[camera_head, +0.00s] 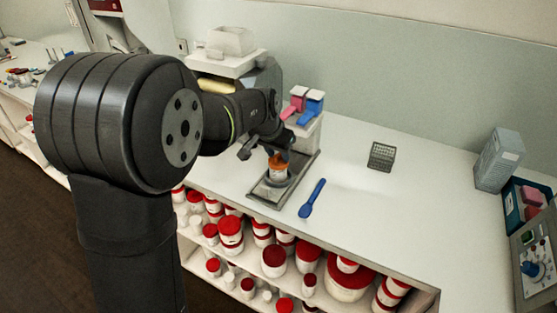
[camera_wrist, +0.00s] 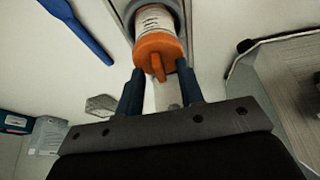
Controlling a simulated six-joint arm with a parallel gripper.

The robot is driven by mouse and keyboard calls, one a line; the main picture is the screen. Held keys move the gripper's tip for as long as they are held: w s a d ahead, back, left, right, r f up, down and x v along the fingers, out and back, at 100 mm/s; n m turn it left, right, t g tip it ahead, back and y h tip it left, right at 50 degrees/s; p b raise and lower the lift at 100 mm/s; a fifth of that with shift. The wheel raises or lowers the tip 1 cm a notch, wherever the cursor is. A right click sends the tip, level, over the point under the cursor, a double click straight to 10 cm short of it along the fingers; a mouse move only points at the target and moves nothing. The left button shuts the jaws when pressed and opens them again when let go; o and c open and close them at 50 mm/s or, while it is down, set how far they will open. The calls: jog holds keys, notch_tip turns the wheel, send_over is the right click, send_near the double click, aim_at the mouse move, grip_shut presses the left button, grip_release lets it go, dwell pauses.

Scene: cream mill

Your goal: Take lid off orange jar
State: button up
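The jar (camera_head: 277,174) is white with an orange lid (camera_head: 277,160) and stands upright in a grey holder on a grey tray (camera_head: 262,192). In the wrist view the jar (camera_wrist: 155,18) shows a printed label, and its orange lid (camera_wrist: 155,47) has a raised tab. My gripper (camera_wrist: 160,70) is open, its two dark blue fingers apart at either side of the lid's near edge. I cannot tell whether they touch it. In the head view my gripper (camera_head: 284,152) is just above the lid and partly hidden by my arm.
A blue spoon (camera_head: 312,198) lies right of the tray. A white stand with pink and blue scoops (camera_head: 315,103) is behind it. A grey rack (camera_head: 381,156) stands further right. Red-lidded jars (camera_head: 274,260) fill the shelf below. The counter right of the spoon is mostly clear.

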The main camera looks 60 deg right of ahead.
aim_at(279, 162)
grip_shut()
jog(key=shift+r, duration=0.1)
jog(key=shift+r, duration=0.4)
jog(key=r, duration=0.3)
jog(key=shift+s+r, duration=0.35)
jog(key=s+a+r, duration=0.3)
jog(key=s+r, duration=0.5)
jog(key=s, duration=0.2)
jog(key=shift+s+r, duration=0.2)
jog(key=shift+s, duration=0.1)
jog(key=shift+r, duration=0.15)
jog(key=shift+r, duration=1.35)
